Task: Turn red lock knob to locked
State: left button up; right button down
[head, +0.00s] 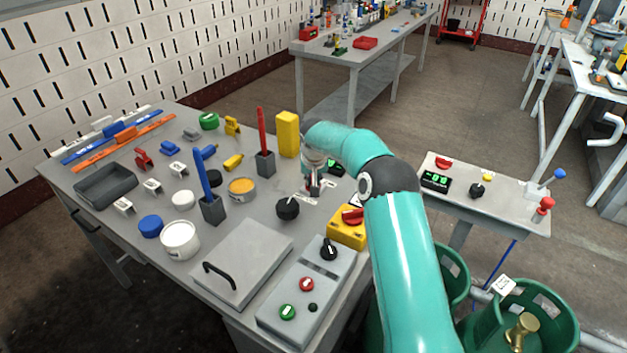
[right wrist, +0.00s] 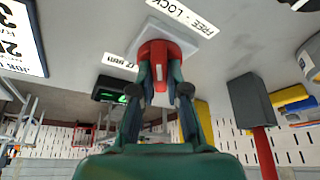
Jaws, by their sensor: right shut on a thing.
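The red lock knob (right wrist: 168,52) sits on a pale square base (right wrist: 166,33) on the table, beside a white "FREE - LOCK" label (right wrist: 183,17) in the right wrist view. My right gripper (right wrist: 160,76) is shut on the knob, one finger on each side of its grip. In the head view my right gripper (head: 316,184) reaches down to the table from the right and hides most of the knob. I cannot tell which label word the knob points to. My left gripper is not in view.
Close by are a black knob (head: 288,209), a yellow box with a red switch (head: 347,236), a grey holder with a red stick (head: 265,163) and a yellow block (head: 288,134). A small green-lit display (right wrist: 116,93) is just beside the knob.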

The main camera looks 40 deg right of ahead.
jog(key=n+y+p, duration=0.1)
jog(key=n, duration=0.1)
jog(key=n+t+y+p, duration=0.1)
jog(key=n, duration=0.2)
jog(key=shift+d+r+n, duration=0.15)
jog(key=shift+r+n, duration=0.05)
jog(key=shift+n, duration=0.1)
jog(key=n+y+p, duration=0.1)
jog(key=n, duration=0.1)
jog(key=n+y+p, duration=0.1)
jog(key=n, duration=0.2)
jog(key=shift+d, duration=0.1)
jog(key=shift+n, duration=0.3)
jog(key=c, duration=1.2)
grip_release()
jog(key=shift+f, duration=0.15)
jog(key=shift+o, duration=0.2)
jog(key=v, duration=1.2)
jog(key=shift+w, duration=0.2)
